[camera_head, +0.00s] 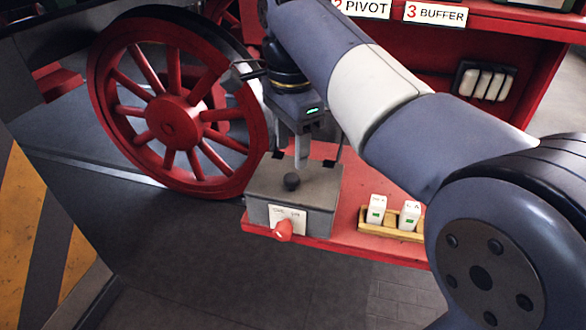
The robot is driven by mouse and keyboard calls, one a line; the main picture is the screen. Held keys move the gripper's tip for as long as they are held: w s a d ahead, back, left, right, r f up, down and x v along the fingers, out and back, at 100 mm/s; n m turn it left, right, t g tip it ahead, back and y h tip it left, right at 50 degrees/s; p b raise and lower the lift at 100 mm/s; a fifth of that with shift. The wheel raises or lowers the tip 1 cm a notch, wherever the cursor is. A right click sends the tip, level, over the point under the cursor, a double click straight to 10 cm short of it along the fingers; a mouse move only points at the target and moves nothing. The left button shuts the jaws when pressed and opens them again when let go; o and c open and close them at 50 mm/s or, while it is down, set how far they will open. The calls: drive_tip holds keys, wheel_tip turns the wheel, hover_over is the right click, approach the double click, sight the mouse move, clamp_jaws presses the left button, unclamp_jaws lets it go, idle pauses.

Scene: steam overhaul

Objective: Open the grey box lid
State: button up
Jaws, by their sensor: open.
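The grey box (260,212) stands on a red ledge, with a paper label (297,217) and a red knob-like part (283,229) on its front. Its grey lid (318,184) lies flat on top and looks closed. I cannot tell whether the fingertips touch the lid.
A yellow tray (376,229) with two white blocks with green marks (409,215) stands on the red ledge (345,246) right of the box. A large red spoked wheel (174,122) is at left. Signs "PIVOT" (362,8) and "BUFFER" (435,14) are at the back.

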sight(292, 176)
wheel_tip(292, 176, down, 6)
drive_tip(key=shift+r, duration=0.15)
drive_tip(key=shift+c, duration=0.2)
clamp_jaws()
idle(0.5)
